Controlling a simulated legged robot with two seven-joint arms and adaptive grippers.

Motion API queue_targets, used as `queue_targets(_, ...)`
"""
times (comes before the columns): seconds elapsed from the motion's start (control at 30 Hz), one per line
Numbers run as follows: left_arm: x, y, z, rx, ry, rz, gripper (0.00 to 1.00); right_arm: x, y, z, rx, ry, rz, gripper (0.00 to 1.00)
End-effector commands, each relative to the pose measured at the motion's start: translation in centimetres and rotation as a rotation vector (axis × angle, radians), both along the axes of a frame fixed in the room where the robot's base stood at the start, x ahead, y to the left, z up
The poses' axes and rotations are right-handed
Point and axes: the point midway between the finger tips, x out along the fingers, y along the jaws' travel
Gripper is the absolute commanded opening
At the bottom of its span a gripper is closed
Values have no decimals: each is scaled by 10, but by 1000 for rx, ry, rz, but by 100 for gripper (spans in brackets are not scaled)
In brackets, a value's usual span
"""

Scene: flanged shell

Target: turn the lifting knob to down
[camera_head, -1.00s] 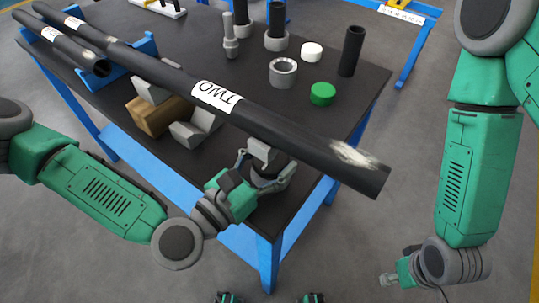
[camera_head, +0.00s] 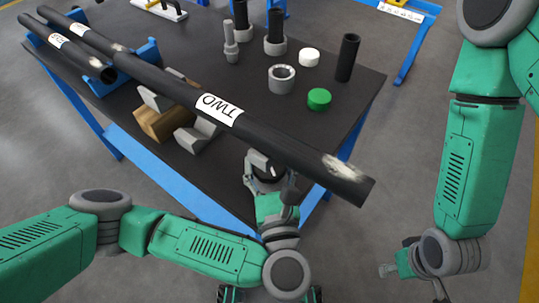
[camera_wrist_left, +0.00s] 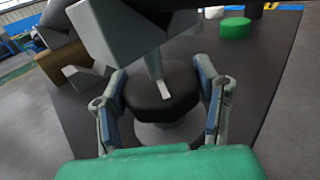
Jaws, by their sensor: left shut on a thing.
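The lifting knob (camera_wrist_left: 160,95) is a round black knob with a white pointer mark, in the left wrist view. It sits on a grey base below a grey block (camera_wrist_left: 120,40) under the long pipe. My left gripper (camera_wrist_left: 162,100) has one finger on each side of the knob and is shut on it. In the head view my left gripper (camera_head: 266,172) is below the pipe at the table's near edge, and the knob is mostly hidden there. My right gripper (camera_head: 386,270) is low at the right, away from the table; its finger opening is too small to judge.
The long black pipe marked TWO (camera_head: 270,138) crosses above the table (camera_head: 215,65). A shorter pipe (camera_head: 65,48) lies in a blue rack at the left. Grey blocks and a wooden block (camera_head: 160,122) stand beneath. A green cap (camera_head: 319,99) and several cylinders stand behind.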

Motion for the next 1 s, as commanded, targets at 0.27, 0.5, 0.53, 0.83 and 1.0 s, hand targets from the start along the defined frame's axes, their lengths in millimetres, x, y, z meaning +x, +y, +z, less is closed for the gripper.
queue_targets(0.27, 3, 1, 3, 0, -6, 93, 27, 0, 0, 15, 0, 0, 0, 40)
queue_targets(0.5, 3, 0, 3, -1, -10, 109, 27, 0, 0, 16, 0, 0, 0, 40)
queue_targets(0.53, 3, 0, 3, -1, -10, 109, 27, 0, 0, 16, 0, 0, 0, 40)
queue_targets(0.83, 3, 0, 4, -3, -11, 107, 73, 0, 0, 16, 0, 0, 0, 40)
queue_targets(1.0, 2, 0, 3, -3, -8, 106, 78, 0, 0, 16, 0, 0, 0, 40)
